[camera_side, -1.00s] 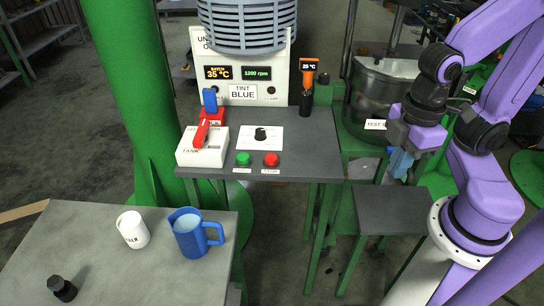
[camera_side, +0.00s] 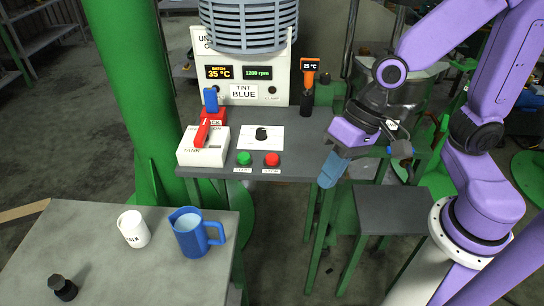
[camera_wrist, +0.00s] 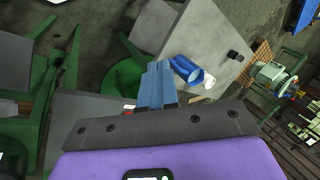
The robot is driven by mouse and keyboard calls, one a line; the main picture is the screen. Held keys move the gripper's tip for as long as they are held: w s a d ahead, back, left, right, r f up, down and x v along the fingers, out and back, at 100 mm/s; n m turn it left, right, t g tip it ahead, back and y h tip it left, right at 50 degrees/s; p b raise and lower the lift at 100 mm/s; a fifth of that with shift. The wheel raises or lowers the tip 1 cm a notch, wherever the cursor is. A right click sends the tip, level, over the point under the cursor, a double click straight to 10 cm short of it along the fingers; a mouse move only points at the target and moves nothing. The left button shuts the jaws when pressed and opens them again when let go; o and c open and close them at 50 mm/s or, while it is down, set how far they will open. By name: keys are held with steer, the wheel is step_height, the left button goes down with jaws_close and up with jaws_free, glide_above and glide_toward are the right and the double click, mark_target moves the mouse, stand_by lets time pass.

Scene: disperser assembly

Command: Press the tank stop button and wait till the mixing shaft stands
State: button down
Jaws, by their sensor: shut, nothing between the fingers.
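A red button (camera_side: 272,159) and a green button (camera_side: 243,158) sit at the front edge of the grey bench. Their labels are too small to read surely. My gripper (camera_side: 328,183) has its blue fingers shut and empty, pointing down, right of the red button and apart from it. In the wrist view the fingers (camera_wrist: 158,68) lie together. The machine panel (camera_side: 285,80) shows a lit 35 °C display (camera_side: 218,72) and a green rpm display (camera_side: 258,73) reading about 1200. The mixing shaft cannot be made out.
A white box (camera_side: 188,157) with a red lever stands left of the buttons, and a dial plate (camera_side: 262,138) behind them. An orange-topped thermometer (camera_side: 309,75) stands at the back. A blue jug (camera_side: 188,236) and white cup (camera_side: 132,230) are on the front-left table. A low stool (camera_side: 392,212) stands right.

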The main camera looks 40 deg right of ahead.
steer(key=w+a+m+t, duration=0.2)
steer(key=w+m, duration=0.5)
steer(key=m+t+h, duration=0.5)
steer(key=m+t, duration=0.1)
steer(key=m, duration=1.4)
glide_above(273, 159)
step_height(273, 159, down, 4)
steer(key=shift+d+f, duration=0.1)
steer(key=shift+f, duration=0.15)
steer(key=shift+f, duration=4.4)
steer(key=shift+f, duration=0.2)
steer(key=shift+f, duration=0.2)
